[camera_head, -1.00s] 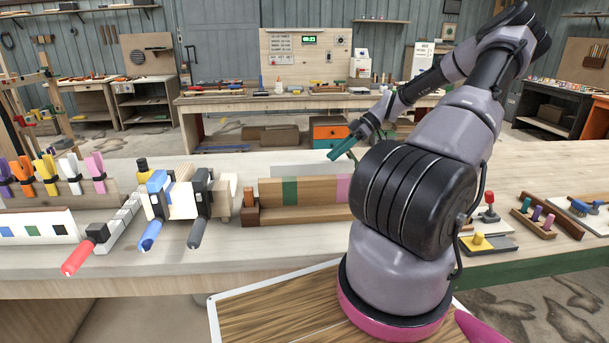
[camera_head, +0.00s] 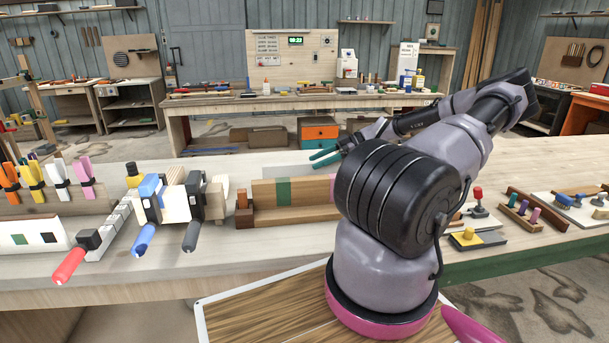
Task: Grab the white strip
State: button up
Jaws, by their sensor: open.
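A white strip (camera_head: 58,170) stands upright at the left of the workbench, held by a black clip in a row of coloured strips. A yellow strip (camera_head: 33,172) is to its left and a pink strip (camera_head: 85,170) to its right. My gripper (camera_head: 314,159), with teal fingers, is over the bench's far side near the middle. It is open and looks empty, well to the right of the white strip. My arm's large black joint hides part of the bench behind it.
A wooden block with a green band (camera_head: 283,190) lies near mid-bench. Small knobbed boards (camera_head: 475,238) are at right.

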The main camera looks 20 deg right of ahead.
aim_at(308, 162)
jog(key=x, duration=0.4)
jog(key=shift+w, duration=0.1)
grip_shut()
jog(key=shift+r, duration=0.1)
